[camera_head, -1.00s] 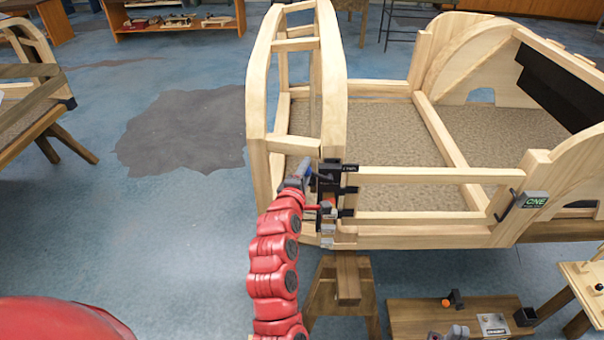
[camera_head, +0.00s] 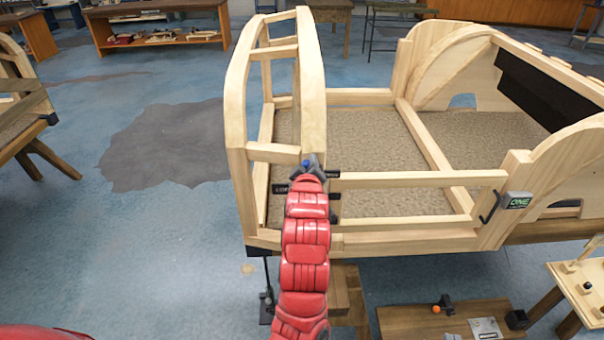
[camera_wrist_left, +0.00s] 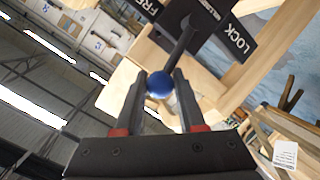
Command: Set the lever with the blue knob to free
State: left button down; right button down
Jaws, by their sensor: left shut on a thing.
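The lever with the blue knob is on the front post of the wooden bodyframe (camera_head: 312,130). In the left wrist view the blue knob (camera_wrist_left: 159,84) sits between the two fingers of my left gripper (camera_wrist_left: 158,88), which is shut on it. The dark lever shaft (camera_wrist_left: 181,45) runs from the knob to a black plate marked FREE (camera_wrist_left: 140,8) on the left and LOCK (camera_wrist_left: 233,38) on the right. In the head view my left gripper (camera_head: 308,166) is at the post, and my red arm hides most of the mount. My right gripper is out of view.
A second latch with a black handle and a label reading ONE (camera_head: 516,201) is on the bodyframe at the right. Low wooden boards with small parts (camera_head: 440,318) stand at the lower right. The floor at the left (camera_head: 120,240) is clear.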

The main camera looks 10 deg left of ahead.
pick_arm(q)
jog(key=shift+w+d+m+y+b, duration=0.2)
jog(key=shift+d+m+y+b, duration=0.1)
jog(key=shift+d+m+b, duration=0.45)
jog(key=c, duration=0.5)
grip_release()
jog(key=shift+s, duration=0.1)
